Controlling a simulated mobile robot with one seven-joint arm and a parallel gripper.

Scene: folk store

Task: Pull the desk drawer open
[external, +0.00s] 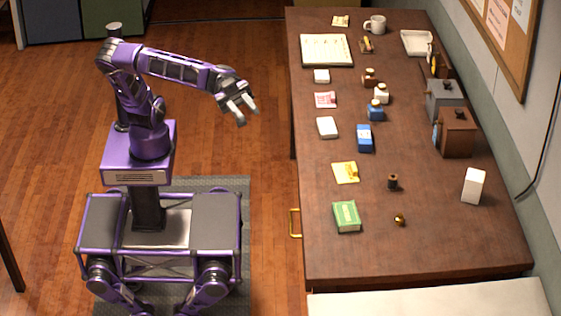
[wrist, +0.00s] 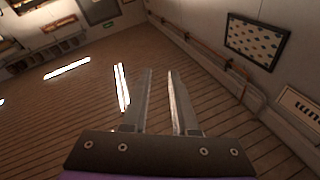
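The desk (external: 420,245) is a long dark brown table on the right in the external view. A brass handle (external: 294,223) sticks out from its left side near the front end; the drawer face itself is hidden from this angle. My gripper (external: 248,110) is in the air left of the desk, well above and behind the handle, touching nothing. Its fingers are apart and empty. In the wrist view my gripper (wrist: 160,75) also shows a gap between two straight metal fingers, with floor and wall beyond. The handle is not visible there.
The desktop holds a green box (external: 346,216), a yellow packet (external: 345,172), a blue box (external: 364,138), a brown box (external: 455,132) and several small items. A white surface (external: 430,299) adjoins the desk's front end. Wooden floor (external: 262,165) between me and the desk is clear.

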